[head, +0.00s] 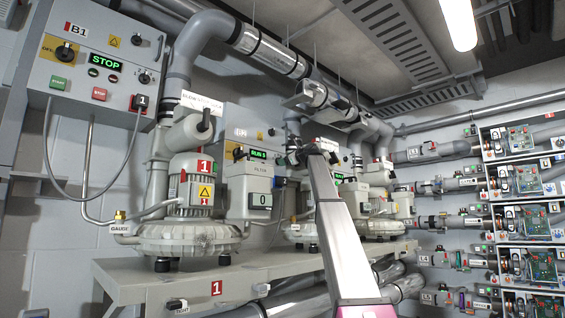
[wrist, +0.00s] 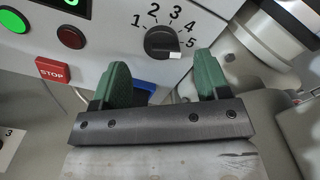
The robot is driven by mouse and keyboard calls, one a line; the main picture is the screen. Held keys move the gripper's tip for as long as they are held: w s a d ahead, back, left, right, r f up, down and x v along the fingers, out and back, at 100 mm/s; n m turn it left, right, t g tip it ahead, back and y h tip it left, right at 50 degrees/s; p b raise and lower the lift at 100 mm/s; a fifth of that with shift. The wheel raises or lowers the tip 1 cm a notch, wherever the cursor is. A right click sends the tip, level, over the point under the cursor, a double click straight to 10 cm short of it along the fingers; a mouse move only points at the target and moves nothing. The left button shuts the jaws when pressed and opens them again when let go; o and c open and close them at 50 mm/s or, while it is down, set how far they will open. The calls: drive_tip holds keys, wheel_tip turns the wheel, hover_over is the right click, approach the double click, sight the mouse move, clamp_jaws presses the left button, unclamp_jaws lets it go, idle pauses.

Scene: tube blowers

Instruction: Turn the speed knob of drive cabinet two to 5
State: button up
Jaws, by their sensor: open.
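In the wrist view the speed knob (wrist: 162,42) is a dark round dial on a light grey cabinet face (wrist: 108,35), with the numbers 1 to 5 around it. Its white mark is at the lower right, on the side of the 5. My gripper (wrist: 163,70) is open, its two green fingers apart below the knob, one to each side, with nothing between them. The fingers do not appear to touch the knob. In the head view the cabinet labelled B2 (head: 236,117) has a lit green display (head: 258,154) that seems to read RUN 5.
A red STOP button (wrist: 52,72), a green light (wrist: 11,21) and a dark red light (wrist: 71,37) lie left of the knob. A blue part (wrist: 143,85) shows behind the fingers. A pipe (wrist: 265,40) stands at the right. Cabinet B1 (head: 75,80) shows STOP.

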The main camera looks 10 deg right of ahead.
drive_tip(key=v, duration=0.7)
drive_tip(key=shift+s+d+f, duration=0.1)
drive_tip(key=shift+s, duration=0.05)
